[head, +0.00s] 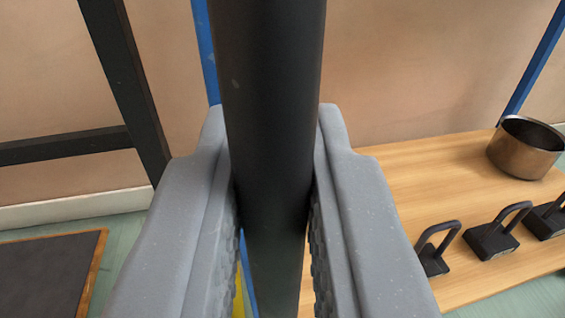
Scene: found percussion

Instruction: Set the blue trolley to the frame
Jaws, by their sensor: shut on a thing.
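My gripper (275,150) is shut on a thick black bar (270,80) that runs nearly upright through the middle of the view. The grey jaws press on it from both sides. The bar hides what is behind it, and its ends are out of view. Blue uprights (205,45) show behind the bar and at the right, beside a wooden deck (400,190); they look like parts of the blue trolley. A black frame (130,85) with an upright and a crossbar stands at the left, apart from my jaws.
A brown metal pot (526,147) stands at the deck's back right. Several black blocks with looped handles (492,236) sit along its front. A dark mat with a wooden edge (50,270) lies at lower left. Green floor (125,240) shows between it and my gripper. A wall closes the back.

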